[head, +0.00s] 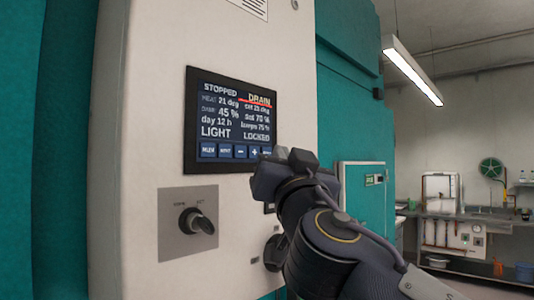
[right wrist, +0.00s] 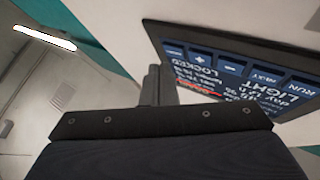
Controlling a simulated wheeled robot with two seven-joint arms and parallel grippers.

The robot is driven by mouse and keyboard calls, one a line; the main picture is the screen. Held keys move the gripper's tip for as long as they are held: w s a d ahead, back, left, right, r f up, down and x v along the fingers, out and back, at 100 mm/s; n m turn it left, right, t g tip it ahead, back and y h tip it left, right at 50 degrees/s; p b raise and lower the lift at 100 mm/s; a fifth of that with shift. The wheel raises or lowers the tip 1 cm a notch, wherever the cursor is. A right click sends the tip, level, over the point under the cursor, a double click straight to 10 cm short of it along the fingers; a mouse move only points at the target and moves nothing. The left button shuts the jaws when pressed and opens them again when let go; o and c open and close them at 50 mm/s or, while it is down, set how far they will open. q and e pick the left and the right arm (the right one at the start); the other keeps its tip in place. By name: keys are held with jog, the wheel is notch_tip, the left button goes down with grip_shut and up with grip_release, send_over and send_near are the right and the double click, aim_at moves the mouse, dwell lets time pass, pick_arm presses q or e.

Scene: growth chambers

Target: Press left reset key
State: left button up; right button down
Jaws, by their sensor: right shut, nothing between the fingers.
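A dark control screen (head: 230,120) is set in the pale cabinet front. It reads STOPPED, DRAIN, LIGHT and LOCKED above a row of blue keys. The rightmost key (head: 266,153) shows only in part beside my right gripper; its label is too small to read. My right gripper (head: 268,177) is shut and empty at the screen's lower right corner. I cannot tell whether it touches the panel. In the right wrist view the shut fingers (right wrist: 155,86) stand near the screen (right wrist: 240,72), which appears upside down with RUN, NEXT, minus and plus keys. My left gripper is not in view.
A rotary switch (head: 197,221) on a grey plate sits below the screen. Another dark knob (head: 272,252) is partly hidden behind my right arm. A teal cabinet (head: 368,205) stands behind. A lab bench (head: 480,220) with equipment is at the far right.

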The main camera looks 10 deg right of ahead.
dwell(0.8)
jog(key=shift+w+a+b, duration=0.3)
jog(key=shift+w+b, duration=0.05)
jog(key=shift+b, duration=0.05)
jog(key=shift+w+a, duration=0.15)
jog(key=shift+w, duration=0.05)
dwell(0.6)
jog(key=shift+b, duration=0.3)
jog(key=shift+s, duration=0.2)
jog(key=shift+s+d+b, duration=0.4)
jog(key=shift+d, duration=0.05)
